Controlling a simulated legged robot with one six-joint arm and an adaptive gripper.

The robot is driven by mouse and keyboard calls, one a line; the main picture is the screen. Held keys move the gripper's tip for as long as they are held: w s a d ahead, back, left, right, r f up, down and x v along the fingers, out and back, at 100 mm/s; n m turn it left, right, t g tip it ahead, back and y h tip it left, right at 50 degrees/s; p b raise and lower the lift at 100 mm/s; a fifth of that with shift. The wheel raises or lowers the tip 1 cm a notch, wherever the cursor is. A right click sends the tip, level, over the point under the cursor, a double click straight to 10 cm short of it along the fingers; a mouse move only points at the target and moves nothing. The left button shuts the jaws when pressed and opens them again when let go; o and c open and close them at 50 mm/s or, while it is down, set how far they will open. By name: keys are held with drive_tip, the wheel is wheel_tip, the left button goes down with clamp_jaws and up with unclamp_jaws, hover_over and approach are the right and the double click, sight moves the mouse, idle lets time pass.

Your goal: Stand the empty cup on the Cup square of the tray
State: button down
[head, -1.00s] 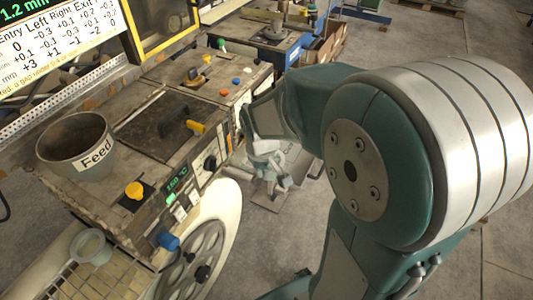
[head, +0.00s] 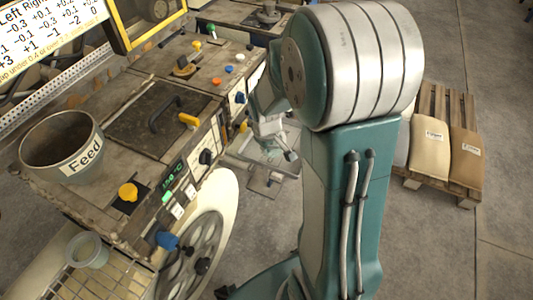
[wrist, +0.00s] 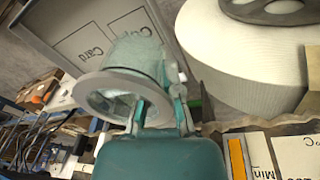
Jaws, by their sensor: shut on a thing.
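My gripper (wrist: 160,105) is shut on a pale translucent cup (wrist: 135,55), with its wide rim turned towards the wrist camera. In the head view my gripper (head: 275,143) is small, beside the machine and over the grey tray area, and the cup there is hard to make out. The grey tray (wrist: 70,32) shows beyond the cup in the wrist view, with the words Cup and Card on its marked squares. The held cup covers part of the tray. I cannot tell how high the cup is above it.
A large white roll (wrist: 240,55) is close on the right in the wrist view. The machine bench with a Feed pot (head: 62,148) fills the left. Another small cup (head: 88,250) sits on a wire rack (head: 95,280). Sacks (head: 430,147) lie on a pallet at right.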

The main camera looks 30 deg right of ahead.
sight(267, 159)
drive_tip(key=w+f, duration=0.1)
drive_tip(key=w+d+f, duration=0.1)
drive_tip(key=w+f, duration=0.1)
drive_tip(key=f, duration=0.1)
drive_tip(key=shift+d, duration=0.25)
drive_tip(key=shift+f, duration=1.5)
drive_tip(key=shift+f, duration=0.1)
drive_tip(key=c, duration=1.1)
unclamp_jaws()
